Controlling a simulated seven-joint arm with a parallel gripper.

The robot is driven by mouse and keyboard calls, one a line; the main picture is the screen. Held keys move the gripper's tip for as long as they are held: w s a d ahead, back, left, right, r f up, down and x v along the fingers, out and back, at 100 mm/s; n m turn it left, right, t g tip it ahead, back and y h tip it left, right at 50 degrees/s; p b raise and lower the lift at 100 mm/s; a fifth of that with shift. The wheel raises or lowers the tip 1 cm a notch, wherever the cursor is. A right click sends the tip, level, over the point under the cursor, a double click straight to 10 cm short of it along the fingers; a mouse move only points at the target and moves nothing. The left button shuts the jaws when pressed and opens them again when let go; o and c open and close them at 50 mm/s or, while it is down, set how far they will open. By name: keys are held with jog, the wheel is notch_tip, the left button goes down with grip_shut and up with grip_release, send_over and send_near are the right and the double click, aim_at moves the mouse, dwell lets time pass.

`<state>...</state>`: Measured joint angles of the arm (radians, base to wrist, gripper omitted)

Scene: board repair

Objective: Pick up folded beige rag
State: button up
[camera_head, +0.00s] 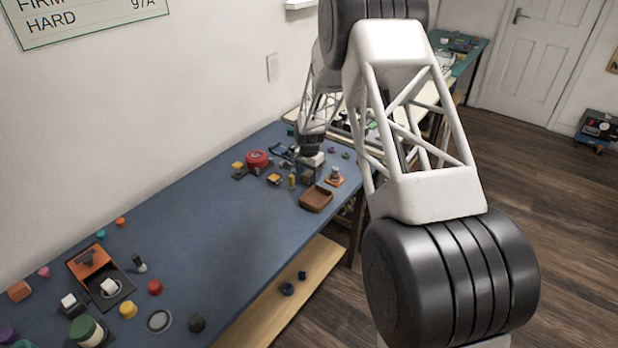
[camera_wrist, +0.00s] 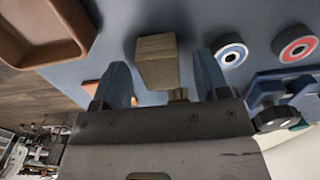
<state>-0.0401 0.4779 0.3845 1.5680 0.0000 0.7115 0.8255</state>
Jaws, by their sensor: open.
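A beige, block-like piece (camera_wrist: 157,60) with a faint grain, apparently the folded rag, shows in the wrist view. It lies between and just beyond the two blue fingers of my gripper (camera_wrist: 160,82). The fingers are apart, with a gap visible on each side of it; I cannot tell whether either touches it. A small brass-coloured part (camera_wrist: 178,94) shows at its near end. In the head view my arm reaches over the far end of the blue bench (camera_head: 215,215); I cannot make out the rag clearly there.
A brown tray (camera_head: 316,198) stands right of the work spot and shows in the wrist view (camera_wrist: 45,30). Wheels with blue (camera_wrist: 230,53) and red (camera_wrist: 296,47) centres lie close by. A red round piece (camera_head: 257,158) sits to the left. The middle of the bench is clear.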

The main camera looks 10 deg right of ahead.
aim_at(309, 173)
jog(key=shift+f, duration=0.4)
jog(key=c, duration=1.1)
jog(key=shift+r, duration=0.1)
jog(key=shift+r, duration=4.9)
